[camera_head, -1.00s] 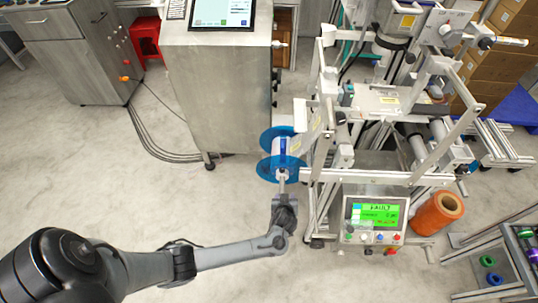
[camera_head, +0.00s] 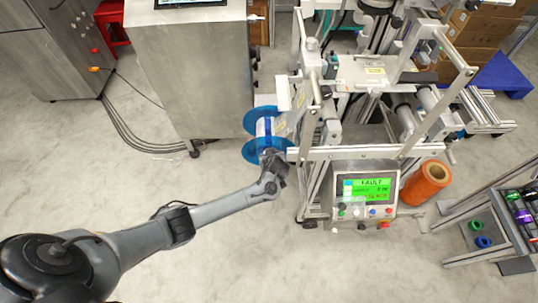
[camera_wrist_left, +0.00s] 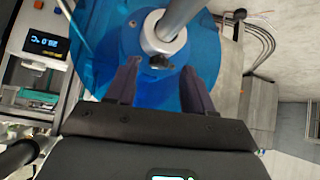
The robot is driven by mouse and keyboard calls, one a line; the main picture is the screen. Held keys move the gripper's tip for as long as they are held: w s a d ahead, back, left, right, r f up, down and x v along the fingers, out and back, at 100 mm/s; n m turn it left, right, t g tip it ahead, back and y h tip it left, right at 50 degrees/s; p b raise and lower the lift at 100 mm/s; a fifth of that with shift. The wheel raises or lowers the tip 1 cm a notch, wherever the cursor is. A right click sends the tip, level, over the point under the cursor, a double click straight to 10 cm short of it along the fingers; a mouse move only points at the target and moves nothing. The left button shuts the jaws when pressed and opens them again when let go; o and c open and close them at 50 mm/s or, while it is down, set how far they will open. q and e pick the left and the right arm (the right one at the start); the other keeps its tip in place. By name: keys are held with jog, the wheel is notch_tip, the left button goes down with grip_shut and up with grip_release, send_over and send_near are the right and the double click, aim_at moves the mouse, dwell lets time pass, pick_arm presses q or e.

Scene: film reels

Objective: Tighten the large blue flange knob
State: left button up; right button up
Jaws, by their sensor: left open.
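The large blue flange pair of a reel (camera_head: 252,152) is mounted on the left side of the machine, with a white and blue core between the discs. In the left wrist view the near blue flange (camera_wrist_left: 100,50) fills the upper middle. A grey shaft (camera_wrist_left: 178,18) passes through its light collar (camera_wrist_left: 152,40). A small dark knob (camera_wrist_left: 160,62) sits on the collar's near side. My left gripper (camera_head: 272,157) is at the near flange. In the wrist view its fingers (camera_wrist_left: 160,82) are open, apart on either side below the knob, with nothing between them. My right gripper is not in view.
The machine's control panel (camera_head: 368,190) shows a green FAULT screen, right of my gripper. An orange roll (camera_head: 425,183) stands beside it. A metal cabinet (camera_head: 190,75) is behind the reel. A rack with small coloured spools (camera_head: 520,215) is at the right.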

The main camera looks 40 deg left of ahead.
pick_arm(q)
jog(key=shift+w+a+f, duration=0.1)
jog(key=shift+w+a, duration=0.25)
jog(key=shift+a, duration=0.1)
jog(key=shift+w+a+f+b, duration=0.3)
jog(key=shift+b, duration=0.2)
